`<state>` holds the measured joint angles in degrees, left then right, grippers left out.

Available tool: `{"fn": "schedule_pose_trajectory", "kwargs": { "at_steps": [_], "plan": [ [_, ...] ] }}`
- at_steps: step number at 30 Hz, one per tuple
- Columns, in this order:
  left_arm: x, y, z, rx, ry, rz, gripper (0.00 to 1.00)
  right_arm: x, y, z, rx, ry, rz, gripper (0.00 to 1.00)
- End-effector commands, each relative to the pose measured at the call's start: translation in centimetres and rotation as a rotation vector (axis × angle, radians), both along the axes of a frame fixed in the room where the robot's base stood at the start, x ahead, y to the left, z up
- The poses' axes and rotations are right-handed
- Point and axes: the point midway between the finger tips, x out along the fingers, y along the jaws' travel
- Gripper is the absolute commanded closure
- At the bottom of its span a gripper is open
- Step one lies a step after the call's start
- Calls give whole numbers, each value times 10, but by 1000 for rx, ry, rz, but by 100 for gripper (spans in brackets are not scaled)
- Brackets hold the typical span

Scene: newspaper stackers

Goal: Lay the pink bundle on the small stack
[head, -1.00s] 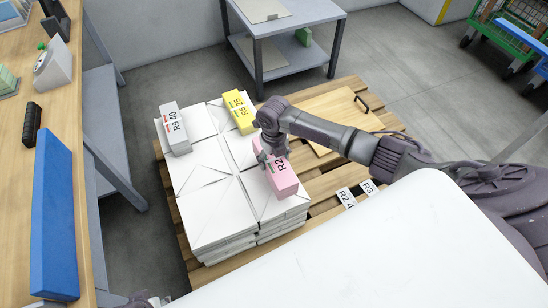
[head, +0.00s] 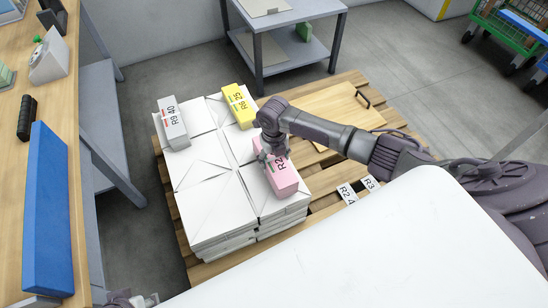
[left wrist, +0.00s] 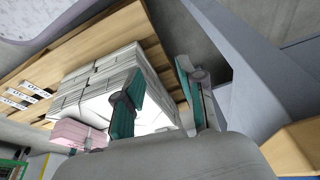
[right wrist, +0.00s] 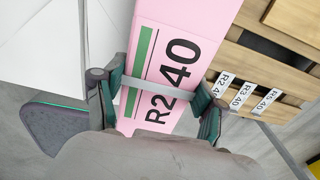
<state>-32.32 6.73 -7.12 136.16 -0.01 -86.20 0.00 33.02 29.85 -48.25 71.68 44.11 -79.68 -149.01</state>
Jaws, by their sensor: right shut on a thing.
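The pink bundle (head: 287,181), marked R2 40, is at the front right corner of the white paper stack (head: 208,216) on the pallet. My right gripper (head: 271,154) is shut on it from above, with a finger on either side in the right wrist view (right wrist: 155,95). I cannot tell whether the bundle rests on the white sheets or hangs just above them. The pink bundle also shows in the left wrist view (left wrist: 75,136). My left gripper (left wrist: 158,85) is open and empty, away from the bundle. Which stack is the small one is not clear.
A grey bundle (head: 172,122) and a yellow bundle (head: 239,106) lie on the white stack's far side. A wooden board (head: 335,120) with a dark handle lies on the pallet (head: 180,225). Label cards (head: 346,193) are at the pallet's front edge. A wooden bench (head: 55,105) stands left.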

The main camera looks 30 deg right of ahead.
Motion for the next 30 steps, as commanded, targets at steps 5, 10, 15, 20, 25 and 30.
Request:
{"fn": "schedule_pose_trajectory", "kwargs": {
  "at_steps": [5, 10, 15, 20, 25, 30],
  "plan": [
    [0, 0, 0, 0, 0, 0, 61, 2, 0, 2, 2, -4, 0, 99],
    [0, 0, 0, 1, 0, 0, 61, 2, 0, 1, 2, -4, 0, 99],
    [-1, 0, 1, 1, 0, 1, 61, 2, 0, -2, 2, -4, 0, 99],
    [-1, 0, 4, 0, -6, 1, 61, 2, 0, -5, 2, -4, 0, 99],
    [-3, 0, 8, -2, -8, 1, 61, 2, 0, -8, 2, -4, 0, 99],
    [-7, 0, 9, -1, 1, 1, 61, 2, 0, -9, 2, -4, 0, 21]
  ]
}}
